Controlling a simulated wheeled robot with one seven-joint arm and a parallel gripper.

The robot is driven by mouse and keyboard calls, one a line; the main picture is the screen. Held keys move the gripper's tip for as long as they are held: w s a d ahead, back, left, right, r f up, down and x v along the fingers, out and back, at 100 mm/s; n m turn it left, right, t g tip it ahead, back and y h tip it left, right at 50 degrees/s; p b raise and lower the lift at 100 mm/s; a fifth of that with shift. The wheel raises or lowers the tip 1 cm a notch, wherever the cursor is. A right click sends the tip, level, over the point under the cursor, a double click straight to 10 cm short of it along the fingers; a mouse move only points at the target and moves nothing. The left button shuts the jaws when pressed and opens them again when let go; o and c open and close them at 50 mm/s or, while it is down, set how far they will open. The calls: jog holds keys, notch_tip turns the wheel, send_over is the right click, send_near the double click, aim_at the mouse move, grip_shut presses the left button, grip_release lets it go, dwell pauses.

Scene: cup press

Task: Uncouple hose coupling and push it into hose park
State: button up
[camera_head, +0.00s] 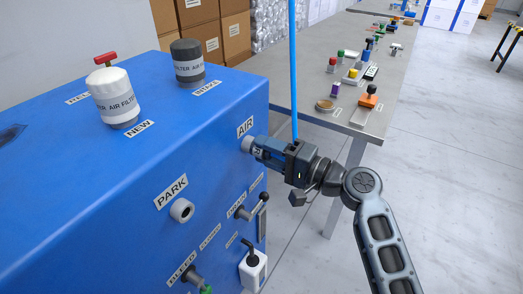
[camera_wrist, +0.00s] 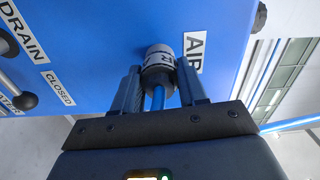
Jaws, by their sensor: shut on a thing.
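The hose coupling (camera_head: 248,144), a grey-white collar, sits at the AIR port on the right part of the blue machine's front. In the wrist view the coupling (camera_wrist: 159,57) is between my fingers, beside the AIR label. My gripper (camera_head: 263,149) is shut on it; the fingers also show in the wrist view (camera_wrist: 158,87). The blue hose (camera_head: 293,70) rises above my gripper, and a short piece of hose (camera_wrist: 158,98) leaves the coupling between the fingers. The hose park (camera_head: 182,210), a grey ring with a dark hole, is empty under the PARK label. The coupling's seat is hidden.
The blue machine (camera_head: 90,190) carries a white filter (camera_head: 115,98) and a dark filter (camera_head: 187,62) on top. Below the hose park are a lever (camera_head: 263,210), a white bottle (camera_head: 253,270) and several labels. A grey workbench (camera_head: 300,98) with small parts stands behind.

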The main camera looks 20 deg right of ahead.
jog(key=shift+n+b, duration=2.5)
jog(key=shift+b, duration=0.55)
jog(key=shift+s+d, duration=0.45)
jog(key=shift+s, duration=0.15)
jog(key=shift+v, duration=1.25)
jog(key=v, duration=0.5)
jog(key=s+a+p, duration=0.2)
jog(key=s+a, duration=1)
jog(key=a, duration=0.5)
jog(key=shift+s, duration=0.15)
jog(key=shift+a, duration=0.1)
